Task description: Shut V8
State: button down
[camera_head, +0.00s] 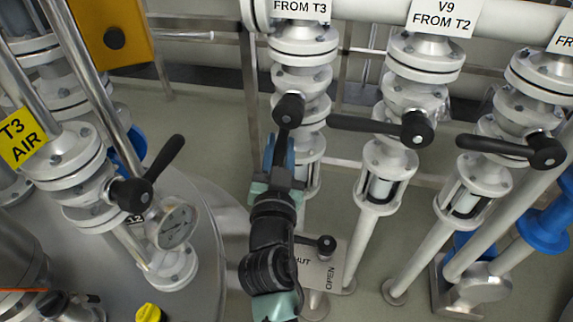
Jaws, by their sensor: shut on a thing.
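A white flanged valve (298,85) at top centre carries a tag (301,8) reading "FROM T3". The tag's upper line is cut off, so no V8 is readable. Its black lever (284,132) points down from the round hub, roughly along the pipe. My gripper (283,158) is shut on the lower part of this lever, and the fingers hide its end. My arm comes up from the bottom centre and covers part of the pipe below.
To the right, valve V9 (425,95) "FROM T2" has its lever (365,124) pointing left, across its pipe. A further lever (497,147) also points left. At left stand a "T3 AIR" valve (75,185) and gauge (176,227). A partly hidden SHUT/OPEN plate (328,272) is beside my arm.

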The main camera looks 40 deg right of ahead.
jog(key=w+a+r+m+h+b, duration=0.2)
jog(key=w+a+r+m+b, duration=0.2)
jog(key=m+b, duration=0.9)
jog(key=shift+w+a+r+m+h+b, duration=0.35)
jog(key=shift+r+b, duration=0.75)
jog(key=shift+b, duration=2.1)
jog(key=shift+d, duration=0.1)
jog(key=c, duration=0.7)
grip_release()
jog(key=shift+c, duration=0.2)
jog(key=shift+o, duration=0.3)
jog(key=shift+d+f, duration=0.1)
